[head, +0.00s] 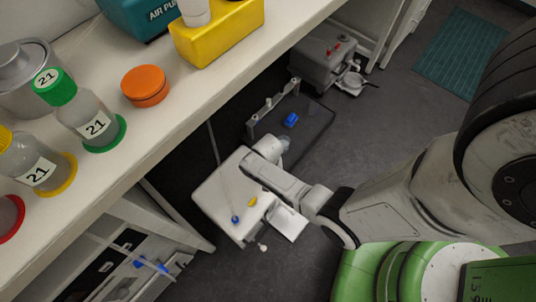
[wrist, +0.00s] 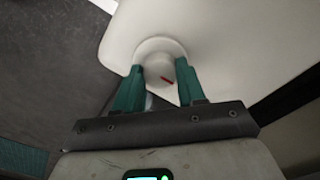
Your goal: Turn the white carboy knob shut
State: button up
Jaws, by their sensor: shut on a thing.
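The white carboy knob (wrist: 160,47) is a round white disc with a smaller hub and a short red mark on it. It sits on a smooth white body (wrist: 205,30) in the wrist view. My gripper (wrist: 157,76) has its two teal fingers on either side of the hub, closed on it. In the head view my arm reaches down to a white box-shaped body (head: 216,196) below the bench, and the fingers and the gripped knob cannot be made out there.
A bench (head: 185,105) with bottles, an orange lid (head: 145,85) and a yellow block (head: 217,33) overhangs on the left. A dark tray (head: 305,130) and a grey container (head: 325,58) stand beyond the white body. Grey floor is open between them and a green mat (head: 462,52).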

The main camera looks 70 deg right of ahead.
jog(key=shift+m, duration=0.3)
jog(key=o, duration=1.1)
jog(key=shift+c, duration=0.2)
notch_tip(320, 180, up, 11)
jog(key=p, duration=0.4)
jog(key=shift+p, duration=0.35)
jog(key=shift+f, duration=0.1)
